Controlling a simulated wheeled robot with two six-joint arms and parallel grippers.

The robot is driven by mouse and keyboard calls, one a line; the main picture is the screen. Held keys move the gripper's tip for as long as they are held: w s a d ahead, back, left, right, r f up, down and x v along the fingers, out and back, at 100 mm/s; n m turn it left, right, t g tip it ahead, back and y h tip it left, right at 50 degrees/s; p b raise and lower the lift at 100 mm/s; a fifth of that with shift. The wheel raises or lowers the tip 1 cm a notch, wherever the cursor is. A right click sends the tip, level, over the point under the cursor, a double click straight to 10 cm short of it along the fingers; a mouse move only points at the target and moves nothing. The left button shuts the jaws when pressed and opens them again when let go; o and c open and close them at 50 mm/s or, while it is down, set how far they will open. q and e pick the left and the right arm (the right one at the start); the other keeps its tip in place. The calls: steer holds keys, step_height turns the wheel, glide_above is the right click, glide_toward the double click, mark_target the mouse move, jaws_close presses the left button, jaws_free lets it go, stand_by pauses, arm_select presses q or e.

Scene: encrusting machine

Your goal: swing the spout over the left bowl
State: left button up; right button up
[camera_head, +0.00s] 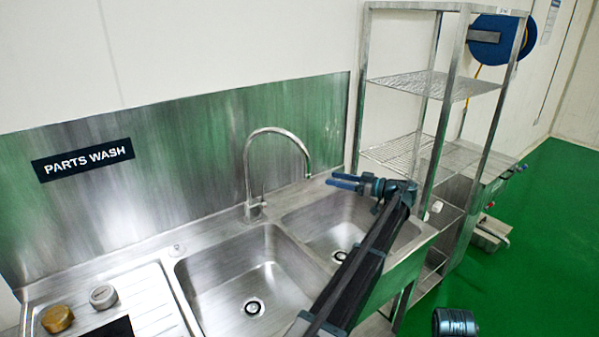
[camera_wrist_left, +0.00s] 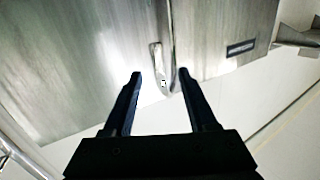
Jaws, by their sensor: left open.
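The steel gooseneck spout (camera_head: 277,130) rises from its base behind the two bowls and arches right, its tip hanging on the right bowl's side. The left bowl (camera_head: 208,272) and the right bowl (camera_head: 322,217) are empty. My left gripper (camera_head: 343,181) is open, reaching across the right bowl, to the right of the spout tip and apart from it in the picture. My right gripper's fingers do not show.
A "PARTS WASH" sign (camera_head: 83,160) is on the steel backsplash (camera_head: 190,150). A brass knob (camera_head: 57,319) and a grey one (camera_head: 103,297) sit on the drainboard (camera_head: 155,300). A wire rack (camera_head: 432,86) stands close to the right of the sink. Green floor (camera_head: 545,240) is clear at right.

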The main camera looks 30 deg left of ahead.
arm_select(q)
steer(key=a, duration=1.4)
steer(key=shift+s+a+r+n, duration=0.2)
steer(key=shift+s+r+n, duration=0.1)
steer(key=shift+r, duration=0.1)
jaws_close()
stand_by(1.0)
